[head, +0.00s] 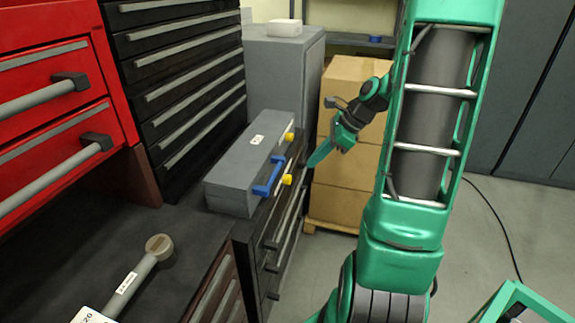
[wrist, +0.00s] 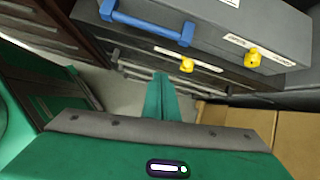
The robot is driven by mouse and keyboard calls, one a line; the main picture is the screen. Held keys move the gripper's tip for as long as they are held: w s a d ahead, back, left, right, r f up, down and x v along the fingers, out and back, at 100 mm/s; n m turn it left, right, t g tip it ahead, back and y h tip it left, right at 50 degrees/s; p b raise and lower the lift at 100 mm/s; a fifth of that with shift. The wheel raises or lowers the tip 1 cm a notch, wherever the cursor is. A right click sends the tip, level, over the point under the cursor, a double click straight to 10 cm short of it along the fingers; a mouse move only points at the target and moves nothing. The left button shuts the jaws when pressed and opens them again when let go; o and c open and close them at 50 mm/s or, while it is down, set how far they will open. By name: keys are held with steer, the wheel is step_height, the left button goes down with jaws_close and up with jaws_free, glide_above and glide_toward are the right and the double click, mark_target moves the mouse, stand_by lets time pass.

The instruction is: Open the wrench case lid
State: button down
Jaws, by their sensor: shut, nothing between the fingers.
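The grey wrench case (head: 236,168) lies on top of the dark drawer cabinet with its lid down.
The dark drawer cabinet (head: 270,232) with handles stands under the case. A mallet (head: 143,272) lies on the dark worktop at lower left. Stacked cardboard boxes (head: 330,205) stand behind my gripper. A grey cabinet (head: 283,75) is at the back. Open floor lies to the right.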

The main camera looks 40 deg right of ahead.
steer(key=w+a+f+m, duration=0.2)
steer(key=w+a+f, duration=0.1)
steer(key=w+f, duration=0.4)
steer(key=shift+w+a+r+t, duration=0.15)
steer(key=shift+w+a+r, duration=0.1)
steer(key=shift+r, duration=0.3)
steer(key=shift+w+a+r+t, duration=0.15)
steer(key=shift+a+r, duration=0.05)
steer(key=shift+r, duration=0.35)
steer(key=shift+d, duration=0.1)
